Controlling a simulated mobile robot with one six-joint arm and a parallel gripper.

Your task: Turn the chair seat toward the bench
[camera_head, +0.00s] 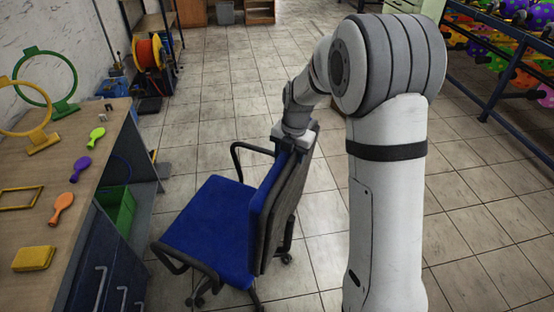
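A blue office chair (212,232) with black armrests and a wheeled base stands on the tiled floor, left of my arm. Its seat extends to the left, toward the wooden-topped bench (62,190) at the left edge. Its backrest (275,205) is on the right side, toward my arm. My gripper (290,145) is at the top edge of the backrest, seen from above and behind. The fingers are mostly hidden, so I cannot tell whether they grip the backrest.
A balloon rack (500,60) is at right. Floor behind the chair is clear.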

